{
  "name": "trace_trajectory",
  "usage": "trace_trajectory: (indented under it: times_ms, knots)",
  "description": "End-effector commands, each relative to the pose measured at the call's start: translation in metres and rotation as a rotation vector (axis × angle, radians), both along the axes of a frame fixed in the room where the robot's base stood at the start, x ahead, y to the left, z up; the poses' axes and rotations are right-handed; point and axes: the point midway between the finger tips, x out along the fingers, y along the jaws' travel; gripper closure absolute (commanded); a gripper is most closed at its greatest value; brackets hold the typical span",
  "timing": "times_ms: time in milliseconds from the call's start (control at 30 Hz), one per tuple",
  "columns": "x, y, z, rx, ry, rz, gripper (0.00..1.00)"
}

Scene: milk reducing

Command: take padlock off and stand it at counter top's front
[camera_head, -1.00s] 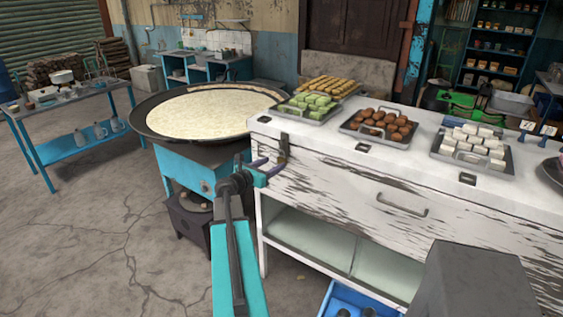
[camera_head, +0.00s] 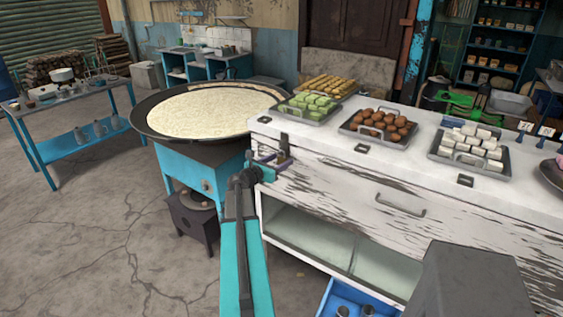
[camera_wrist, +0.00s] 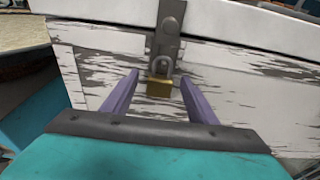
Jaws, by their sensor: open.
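The padlock (camera_wrist: 160,84) has a brass body and a grey shackle. It hangs from a dark metal hasp (camera_wrist: 168,30) on the front of the white, worn counter, seen in the wrist view. My gripper (camera_wrist: 158,92) is open in front of it, with one purple finger on each side of the padlock; whether they touch it cannot be told, though gaps show. In the head view my gripper (camera_head: 270,158) is at the counter's left front corner, by the hasp (camera_head: 284,146). The padlock is hard to make out there. The counter top (camera_head: 330,139) has a bare strip along its front.
Trays of green sweets (camera_head: 309,105), brown balls (camera_head: 378,125) and white cubes (camera_head: 470,147) stand on the counter, behind its front strip. A drawer handle (camera_head: 400,207) sticks out of the front. A wide pan (camera_head: 143,125) of milk stands close by on the left.

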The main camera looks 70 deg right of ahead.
Motion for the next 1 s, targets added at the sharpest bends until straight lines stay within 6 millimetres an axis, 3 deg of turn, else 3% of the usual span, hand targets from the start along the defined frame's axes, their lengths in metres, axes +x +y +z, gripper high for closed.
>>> trace_trajectory:
  times_ms: [200,500,1000]
  knots:
    - [0.0001,0.0000,0.0002,0.000,0.000,0.000,0.47]
    - [0.0002,0.0001,0.0006,-0.001,0.000,0.000,0.94]
    - [0.0005,0.0002,0.0083,-0.002,-0.002,0.001,0.94]
